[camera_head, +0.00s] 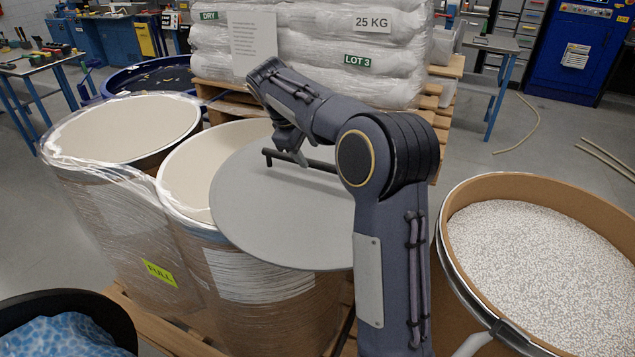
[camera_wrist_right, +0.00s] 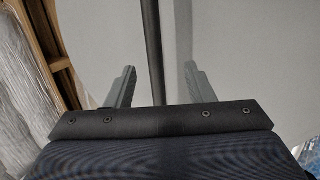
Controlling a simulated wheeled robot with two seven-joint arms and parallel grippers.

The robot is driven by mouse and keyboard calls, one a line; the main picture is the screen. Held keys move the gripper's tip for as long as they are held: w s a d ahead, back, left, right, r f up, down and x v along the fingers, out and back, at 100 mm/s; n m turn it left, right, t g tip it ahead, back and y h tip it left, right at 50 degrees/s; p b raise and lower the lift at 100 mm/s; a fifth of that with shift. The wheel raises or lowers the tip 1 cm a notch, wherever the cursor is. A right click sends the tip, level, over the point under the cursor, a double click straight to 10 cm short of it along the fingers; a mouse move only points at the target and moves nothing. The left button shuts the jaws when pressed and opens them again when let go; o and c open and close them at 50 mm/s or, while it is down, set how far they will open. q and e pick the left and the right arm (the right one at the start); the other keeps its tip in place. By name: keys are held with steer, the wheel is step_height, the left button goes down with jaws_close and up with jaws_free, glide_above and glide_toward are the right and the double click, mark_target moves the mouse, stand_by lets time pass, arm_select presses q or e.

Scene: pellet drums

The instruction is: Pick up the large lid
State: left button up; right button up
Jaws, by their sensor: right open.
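The large lid (camera_head: 275,220) is a flat grey disc with a dark bar handle (camera_head: 270,155) on top. It lies off-centre over the middle drum (camera_head: 185,180), overhanging to the right and leaving the drum's left part open. My right gripper (camera_head: 300,157) is over the lid at the handle. In the right wrist view my right gripper (camera_wrist_right: 158,85) is open, and the handle bar (camera_wrist_right: 152,45) runs between its two fingers, apart from both. My forearm hides part of the handle and the lid's right side. My left gripper is out of view.
A wrapped drum (camera_head: 125,130) stands to the left, marked FULL. An open drum of white pellets (camera_head: 545,255) is at the right. Behind are stacked white sacks (camera_head: 310,40) on a pallet and a blue drum (camera_head: 150,75). A black bin (camera_head: 65,325) is at the lower left.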

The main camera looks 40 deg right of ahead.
mark_target(318, 162)
steer(key=x, duration=0.4)
steer(key=p+x, duration=0.1)
steer(key=x, duration=0.2)
steer(key=shift+d+f, duration=0.2)
steer(key=shift+d, duration=0.3)
steer(key=shift+c, duration=0.5)
jaws_close()
stand_by(0.3)
steer(key=shift+r, duration=0.15)
